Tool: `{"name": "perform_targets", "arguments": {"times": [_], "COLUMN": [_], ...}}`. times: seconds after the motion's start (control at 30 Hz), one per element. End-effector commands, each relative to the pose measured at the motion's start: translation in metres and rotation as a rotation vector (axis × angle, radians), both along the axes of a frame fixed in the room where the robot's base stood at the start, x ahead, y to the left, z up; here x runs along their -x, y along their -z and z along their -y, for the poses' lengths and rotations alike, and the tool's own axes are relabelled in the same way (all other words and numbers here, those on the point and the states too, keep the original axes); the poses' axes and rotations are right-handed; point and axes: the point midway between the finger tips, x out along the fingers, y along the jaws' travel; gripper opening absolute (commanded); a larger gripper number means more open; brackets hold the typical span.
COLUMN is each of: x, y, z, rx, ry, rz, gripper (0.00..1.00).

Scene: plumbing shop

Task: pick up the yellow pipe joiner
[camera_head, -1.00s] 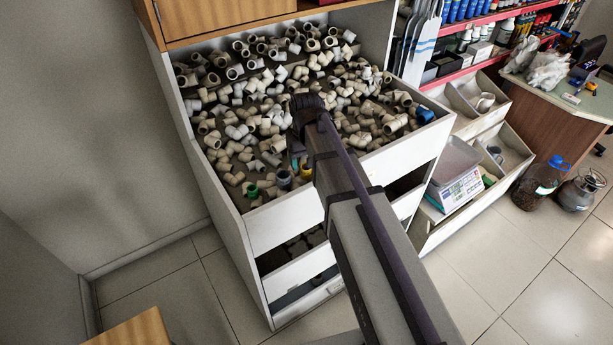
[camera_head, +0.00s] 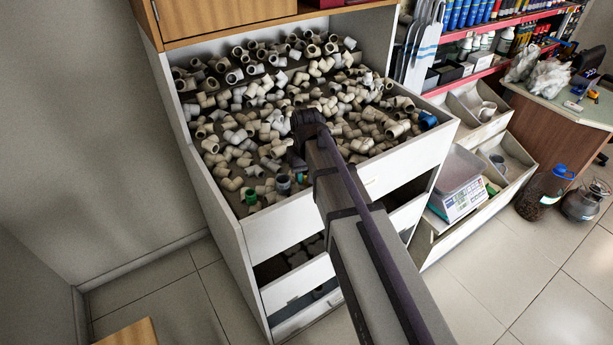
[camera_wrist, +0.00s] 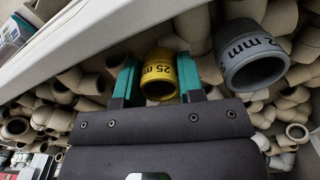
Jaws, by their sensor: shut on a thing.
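The yellow pipe joiner (camera_wrist: 159,72) is a short ring printed "25 mm" in the wrist view. It sits between the teal fingers of my gripper (camera_wrist: 157,80), which is shut on it. In the head view my arm hides the joiner, and only a bit of teal finger shows near the front of the bin. I cannot tell from these views whether the joiner is clear of the fittings under it.
A larger grey joiner (camera_wrist: 251,58) stands close to the right of my gripper. White and beige fittings fill the sloped bin (camera_head: 283,229) around it. A green joiner (camera_head: 251,196) lies by the bin's front edge. A scale (camera_head: 461,188) stands to the right.

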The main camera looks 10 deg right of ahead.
Motion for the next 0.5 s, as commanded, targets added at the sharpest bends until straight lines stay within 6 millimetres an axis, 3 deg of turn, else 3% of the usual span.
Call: {"name": "perform_targets", "arguments": {"times": [0.27,0.37,0.5], "x": [0.000,0.000,0.000], "y": [-0.005,-0.019,-0.053], "z": [0.000,0.000,0.000], "rx": [0.000,0.000,0.000], "ry": [0.000,0.000,0.000], "rz": [0.000,0.000,0.000], "gripper": [0.13,0.13,0.13]}}
